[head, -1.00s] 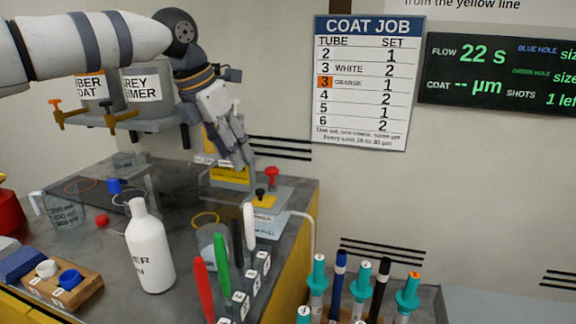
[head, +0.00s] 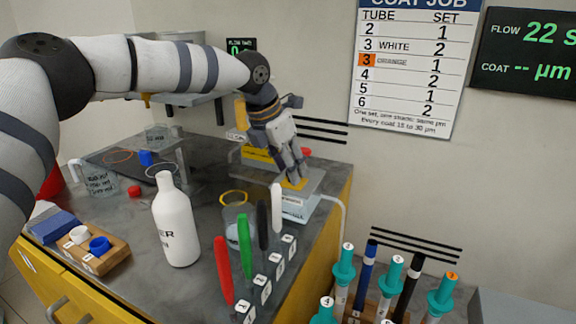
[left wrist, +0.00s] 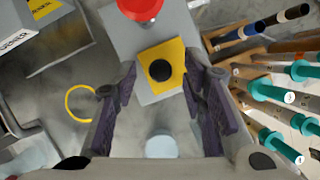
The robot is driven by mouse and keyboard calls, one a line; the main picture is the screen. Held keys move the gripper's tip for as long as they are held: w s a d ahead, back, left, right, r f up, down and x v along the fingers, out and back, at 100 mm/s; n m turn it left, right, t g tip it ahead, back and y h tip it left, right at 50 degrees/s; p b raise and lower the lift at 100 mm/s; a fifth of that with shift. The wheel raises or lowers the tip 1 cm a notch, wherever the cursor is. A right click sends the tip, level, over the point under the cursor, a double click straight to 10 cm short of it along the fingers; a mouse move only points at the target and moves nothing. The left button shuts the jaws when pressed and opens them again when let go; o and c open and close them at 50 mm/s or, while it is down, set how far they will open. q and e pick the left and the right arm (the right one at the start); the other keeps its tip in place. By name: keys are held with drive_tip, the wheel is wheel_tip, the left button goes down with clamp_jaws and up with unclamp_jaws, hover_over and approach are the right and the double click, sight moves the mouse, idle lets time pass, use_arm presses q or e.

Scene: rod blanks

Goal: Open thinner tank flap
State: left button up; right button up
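The thinner tank (head: 296,207) is a pale box with a grey lid at the table's right rear edge. Its yellow flap (head: 296,184) lies flat on top and also shows in the left wrist view (left wrist: 175,84). A round black knob (left wrist: 160,70) stands on the flap; in the head view the fingers hide it. My left gripper (head: 293,172) points down right over the flap. In the left wrist view its fingers (left wrist: 159,78) are open, one on each side of the knob, apart from it. My right gripper is in neither view.
A red knob (left wrist: 141,6) stands on the same lid, close by. A beaker (head: 238,216), several upright coloured sticks (head: 245,246) and a white bottle (head: 175,225) stand in front. Teal-handled tubes (head: 391,277) stand in a rack at right.

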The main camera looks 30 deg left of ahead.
use_arm(q)
drive_tip(key=shift+c, duration=0.3)
clamp_jaws()
drive_tip(key=shift+r, duration=0.15)
